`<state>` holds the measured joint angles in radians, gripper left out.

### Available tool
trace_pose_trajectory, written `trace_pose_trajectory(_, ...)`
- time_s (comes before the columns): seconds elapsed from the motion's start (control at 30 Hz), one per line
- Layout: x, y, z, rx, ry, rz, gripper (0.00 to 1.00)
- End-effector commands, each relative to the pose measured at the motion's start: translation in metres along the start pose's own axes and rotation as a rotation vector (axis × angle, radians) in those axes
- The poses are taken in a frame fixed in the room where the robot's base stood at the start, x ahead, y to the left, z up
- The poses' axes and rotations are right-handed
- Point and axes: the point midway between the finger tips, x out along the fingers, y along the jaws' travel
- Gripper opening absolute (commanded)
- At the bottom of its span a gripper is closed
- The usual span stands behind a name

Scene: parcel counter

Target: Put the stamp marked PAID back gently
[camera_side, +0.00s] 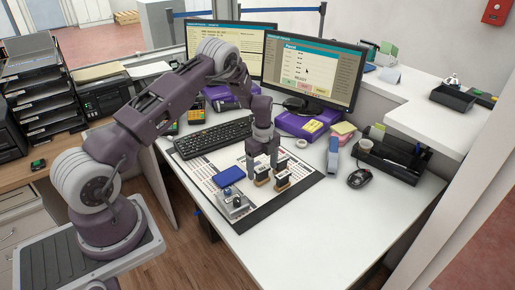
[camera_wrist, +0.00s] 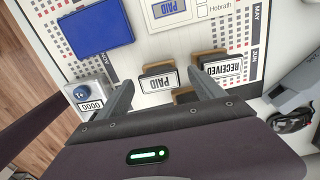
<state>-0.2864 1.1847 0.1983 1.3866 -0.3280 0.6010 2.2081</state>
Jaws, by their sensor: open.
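The PAID stamp (camera_wrist: 157,82) has a dark body with a brown edge and a white label that reads upside down in the wrist view. It stands upright on the calendar desk mat (camera_side: 213,165), and also shows in the side view (camera_side: 262,181). My gripper (camera_wrist: 160,84) is open, with one finger on either side of this stamp; I cannot tell whether they touch it. In the side view, my gripper (camera_side: 262,170) points down just over the stamp. A blue PAID mark (camera_wrist: 168,8) shows on a paper above the stamp in the wrist view.
The RECEIVED stamp (camera_wrist: 222,67) stands close to my right finger. A third stamp (camera_side: 283,195) stands near, mostly hidden in the wrist view. A blue ink pad (camera_wrist: 88,28) and numbering stamp (camera_wrist: 85,97) lie left. Keyboard (camera_side: 212,138) is behind; the front table is clear.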

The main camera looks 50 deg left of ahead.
Motion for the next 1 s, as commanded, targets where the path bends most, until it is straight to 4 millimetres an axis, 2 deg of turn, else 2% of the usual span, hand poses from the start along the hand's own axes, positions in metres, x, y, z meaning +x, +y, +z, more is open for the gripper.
trace_pose_trajectory(0.1,-0.033,-0.001,0.001,-0.001,0.000,-0.003,0.77)
trace_pose_trajectory(0.2,-0.059,-0.001,0.001,0.000,-0.001,-0.004,0.77)
trace_pose_trajectory(0.27,-0.072,-0.004,0.007,-0.005,-0.002,-0.004,0.77)
trace_pose_trajectory(0.4,-0.069,-0.019,0.041,-0.025,-0.004,-0.001,0.77)
trace_pose_trajectory(0.6,-0.069,-0.032,0.079,-0.027,-0.003,0.000,0.77)
trace_pose_trajectory(0.73,-0.070,-0.035,0.089,-0.024,-0.001,0.000,0.77)
trace_pose_trajectory(0.8,-0.079,-0.037,0.089,-0.041,-0.001,-0.006,0.77)
trace_pose_trajectory(0.87,-0.104,-0.040,0.082,-0.098,-0.003,-0.027,0.77)
trace_pose_trajectory(0.97,-0.182,-0.038,0.049,-0.290,0.005,-0.089,0.77)
trace_pose_trajectory(1.0,-0.217,-0.030,0.030,-0.385,0.016,-0.115,0.77)
